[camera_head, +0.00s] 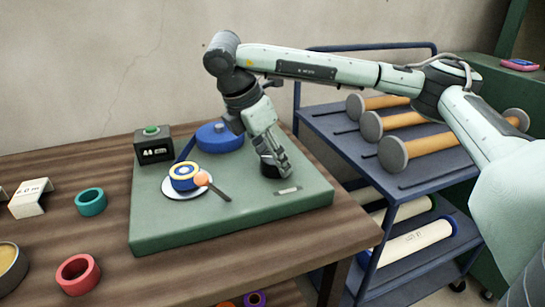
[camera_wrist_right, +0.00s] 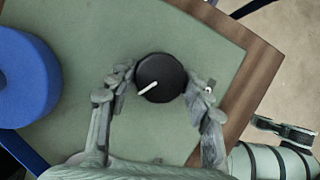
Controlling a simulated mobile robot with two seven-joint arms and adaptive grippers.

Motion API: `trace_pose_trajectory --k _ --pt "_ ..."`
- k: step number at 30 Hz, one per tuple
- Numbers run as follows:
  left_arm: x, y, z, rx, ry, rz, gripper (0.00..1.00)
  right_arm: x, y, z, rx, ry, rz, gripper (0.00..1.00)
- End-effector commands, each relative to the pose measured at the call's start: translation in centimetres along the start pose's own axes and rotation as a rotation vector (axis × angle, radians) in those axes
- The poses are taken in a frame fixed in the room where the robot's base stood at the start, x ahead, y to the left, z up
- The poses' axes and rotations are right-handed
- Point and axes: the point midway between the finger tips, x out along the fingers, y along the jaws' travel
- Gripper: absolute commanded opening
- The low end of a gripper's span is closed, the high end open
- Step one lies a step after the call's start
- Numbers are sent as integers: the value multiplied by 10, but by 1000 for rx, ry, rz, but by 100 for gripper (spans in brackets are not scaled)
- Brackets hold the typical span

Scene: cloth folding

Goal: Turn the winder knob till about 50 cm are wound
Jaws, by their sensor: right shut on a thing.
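My right gripper (camera_head: 273,168) reaches down over the green winder board (camera_head: 232,218) and is shut on the black winder knob. In the right wrist view the knob (camera_wrist_right: 168,71) sits between the two fingers of the gripper (camera_wrist_right: 160,85), and its white pointer line points to the lower left. In the head view the fingers hide much of the knob. A blue reel (camera_head: 220,137) stands behind, with a blue strip running to a smaller blue and yellow roll (camera_head: 184,177) on a white disc. A dark counter box (camera_head: 154,150) with a green button shows 44. My left gripper is not in view.
A teal ring (camera_head: 91,201), a red ring (camera_head: 78,274) and a white bent card (camera_head: 31,197) lie on the wooden table (camera_head: 190,270). A dark stick with an orange ball (camera_head: 202,178) lies by the roll. A blue cart (camera_head: 345,130) with wooden rollers stands right.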

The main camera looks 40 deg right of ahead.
Motion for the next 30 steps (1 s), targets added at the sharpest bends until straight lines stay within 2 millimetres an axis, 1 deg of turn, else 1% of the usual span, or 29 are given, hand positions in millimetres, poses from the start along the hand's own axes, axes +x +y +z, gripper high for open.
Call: trace_pose_trajectory --k 8,9,13,14,23,26,30 --pt "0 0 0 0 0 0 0 1 -1 -1 -3 2 -3 21" --pt "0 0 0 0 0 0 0 1 -1 -1 -4 2 -3 53" --pt "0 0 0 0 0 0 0 1 -1 -1 -3 2 -2 70" --pt "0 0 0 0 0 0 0 1 -1 -1 -3 2 -2 71" --pt "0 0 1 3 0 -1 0 -1 0 0 -2 1 0 71" --pt "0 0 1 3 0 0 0 -8 1 0 -2 1 3 71" --pt "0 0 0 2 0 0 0 -27 1 0 -2 0 5 71"
